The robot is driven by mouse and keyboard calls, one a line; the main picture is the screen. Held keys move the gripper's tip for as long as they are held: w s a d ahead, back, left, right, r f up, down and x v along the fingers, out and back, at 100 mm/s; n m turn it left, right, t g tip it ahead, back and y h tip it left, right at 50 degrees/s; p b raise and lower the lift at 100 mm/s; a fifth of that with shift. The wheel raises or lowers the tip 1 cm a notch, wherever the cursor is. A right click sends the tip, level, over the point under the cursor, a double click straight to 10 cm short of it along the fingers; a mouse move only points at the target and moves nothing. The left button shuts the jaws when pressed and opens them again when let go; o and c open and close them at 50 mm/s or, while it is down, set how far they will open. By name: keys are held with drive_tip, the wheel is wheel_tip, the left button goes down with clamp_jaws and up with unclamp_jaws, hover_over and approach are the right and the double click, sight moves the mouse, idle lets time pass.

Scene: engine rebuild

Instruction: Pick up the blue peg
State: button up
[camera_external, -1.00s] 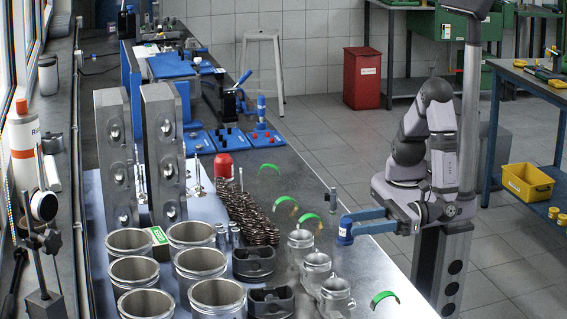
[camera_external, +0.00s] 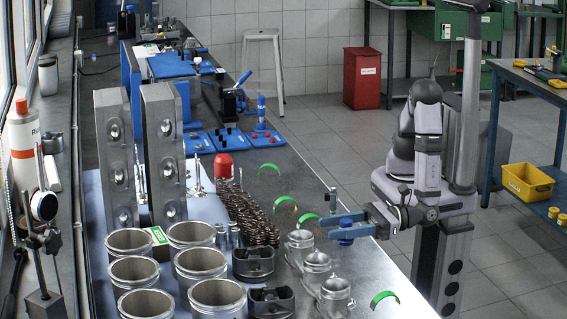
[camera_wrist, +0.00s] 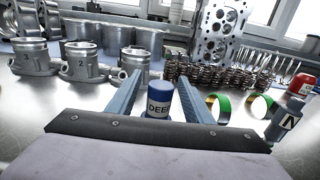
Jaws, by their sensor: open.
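A short blue-capped cylinder with a pale label, apparently the blue peg (camera_wrist: 158,103), stands upright between my gripper's two blue fingers in the wrist view. Visible gaps separate it from both fingers. In the external view, the blue peg (camera_external: 345,240) is at the bench's right edge, partly covered by a finger. My gripper (camera_wrist: 158,78) is open, low over the bench, with its fingertips reaching past the peg. It also shows in the external view (camera_external: 326,226). The peg's lower part is hidden in the wrist view by the gripper body.
Numbered pistons (camera_wrist: 82,62) stand ahead to the left. Green-edged rings (camera_wrist: 260,107) and a grey labelled cylinder (camera_wrist: 285,123) lie or stand to the right. Springs (camera_wrist: 210,78) and a tall metal block (camera_wrist: 213,35) are behind. Cylinder liners (camera_external: 190,264) fill the bench's near left.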

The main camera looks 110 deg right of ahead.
drive_tip(key=shift+w, duration=0.8)
clamp_jaws()
drive_tip(key=shift+r, duration=0.1)
wheel_tip(320, 180, up, 10)
idle(0.4)
